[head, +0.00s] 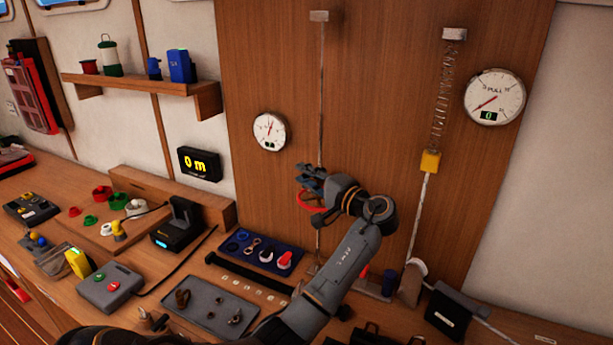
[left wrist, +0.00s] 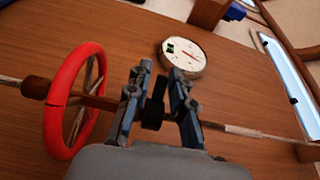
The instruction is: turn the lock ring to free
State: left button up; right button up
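My left gripper (head: 312,182) is at the thin vertical rod (head: 321,95) on the wooden panel, just above a red handwheel (head: 311,208). In the left wrist view, the gripper (left wrist: 158,100) has its two fingers apart. A small black collar (left wrist: 152,116) on the rod sits between them, with gaps showing beside it. This collar may be the lock ring; no marking on it is readable. The red handwheel (left wrist: 52,105) is on the same rod, left of the fingers in that view and clear of them. In the head view, the gripper hides the collar. My right gripper is not seen.
A round dial (head: 269,131) hangs left of the rod. A spring with a yellow block (head: 430,161) and a PULL gauge (head: 494,97) are to the right. The bench below holds a blue tray (head: 233,244), a grey tray (head: 190,311) and a control box (head: 111,287).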

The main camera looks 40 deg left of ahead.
pick_arm(q)
jog(key=shift+o, duration=0.2)
jog(key=d, duration=1.2)
jog(key=shift+s, duration=0.4)
